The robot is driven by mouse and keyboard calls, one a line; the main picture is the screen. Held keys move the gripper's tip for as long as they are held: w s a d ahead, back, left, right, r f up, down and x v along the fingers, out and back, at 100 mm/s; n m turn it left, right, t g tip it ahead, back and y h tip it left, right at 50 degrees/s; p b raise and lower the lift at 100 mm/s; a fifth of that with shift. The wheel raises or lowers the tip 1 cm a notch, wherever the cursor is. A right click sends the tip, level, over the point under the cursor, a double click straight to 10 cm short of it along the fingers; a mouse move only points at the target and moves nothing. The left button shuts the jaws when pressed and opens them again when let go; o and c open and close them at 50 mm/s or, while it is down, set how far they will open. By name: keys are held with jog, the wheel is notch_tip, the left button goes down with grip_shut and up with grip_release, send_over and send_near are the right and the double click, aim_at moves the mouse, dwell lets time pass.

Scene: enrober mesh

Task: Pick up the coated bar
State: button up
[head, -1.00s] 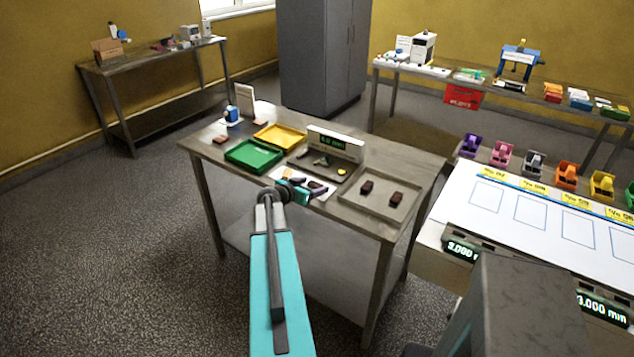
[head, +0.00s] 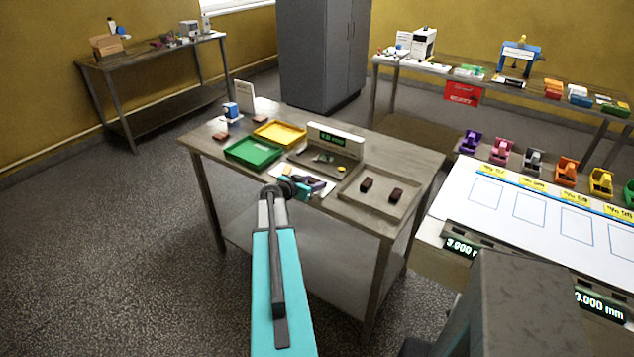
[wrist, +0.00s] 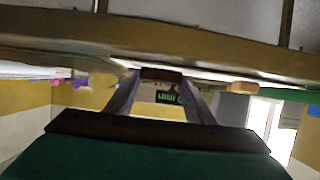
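A brown coated bar (wrist: 161,74) shows at the tips of my gripper's two fingers in the wrist view, which is upside down. It fills the gap between the fingertips; I cannot tell whether both fingers press on it. In the head view my gripper (head: 303,184) is low over the front of the steel table, at a white sheet. A dark bar (head: 317,183) shows at its right side there. My gripper and arm hide part of the sheet.
A grey tray (head: 350,197) with two brown bars stands at the right. A green tray (head: 253,152), a yellow tray (head: 279,132) and a scale with a green display (head: 328,136) stand behind. The table's front edge (wrist: 60,40) is close to my wrist.

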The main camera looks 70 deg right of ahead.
jog(key=shift+r, duration=0.2)
dwell(0.3)
jog(key=shift+r+b, duration=1.3)
jog(key=shift+r, duration=0.3)
jog(key=w+a+b, duration=0.2)
jog(key=a+b, duration=0.1)
jog(key=a, duration=0.4)
jog(key=w+a+r+b, duration=0.1)
jog(key=a+b, duration=0.1)
jog(key=a, duration=0.6)
jog(key=shift+w+a+r+b, duration=0.2)
jog(key=shift+w+a+b, duration=0.1)
jog(key=shift+w+b, duration=0.1)
